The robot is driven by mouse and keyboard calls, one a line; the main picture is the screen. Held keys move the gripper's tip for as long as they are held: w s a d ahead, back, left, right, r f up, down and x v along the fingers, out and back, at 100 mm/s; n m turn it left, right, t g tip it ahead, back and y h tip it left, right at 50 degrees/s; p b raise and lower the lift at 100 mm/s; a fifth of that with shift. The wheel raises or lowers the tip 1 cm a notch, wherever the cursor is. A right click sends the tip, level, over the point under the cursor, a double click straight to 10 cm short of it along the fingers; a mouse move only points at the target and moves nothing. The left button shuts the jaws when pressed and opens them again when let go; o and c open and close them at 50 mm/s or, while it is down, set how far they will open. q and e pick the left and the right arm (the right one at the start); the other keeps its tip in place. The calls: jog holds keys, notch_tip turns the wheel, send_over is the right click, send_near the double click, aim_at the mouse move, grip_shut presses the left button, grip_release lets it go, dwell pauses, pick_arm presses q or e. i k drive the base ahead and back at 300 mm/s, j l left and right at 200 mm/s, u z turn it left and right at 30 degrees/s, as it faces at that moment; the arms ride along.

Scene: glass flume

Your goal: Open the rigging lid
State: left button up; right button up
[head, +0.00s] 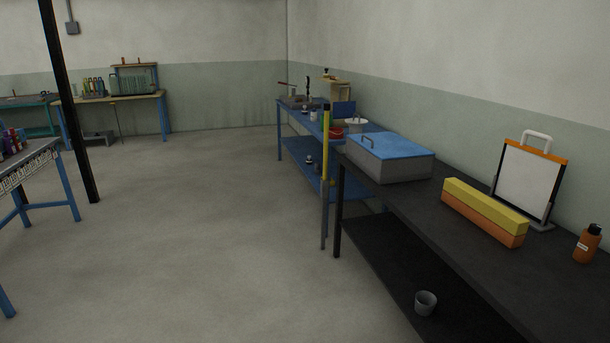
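A grey box (408,168) with a flat blue lid (395,146) stands at the far end of the dark bench on the right. The lid lies shut on the box and has a small dark handle (368,141) near its left edge. No label can be read on it, so I cannot tell for sure that it is the rigging lid. A long box with a yellow upper part (485,205) and an orange lower part (480,220) lies nearer on the same bench. Neither of my grippers shows.
The dark bench (440,225) runs along the right wall, with a white framed board (527,180) and an orange bottle (587,243) on top. A grey cup (425,302) stands on its lower shelf. A yellow-and-grey post (325,170) stands by its far end. The middle floor is clear.

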aim_at(389, 145)
jog(key=i+z, duration=0.35)
jog(key=i, duration=1.85)
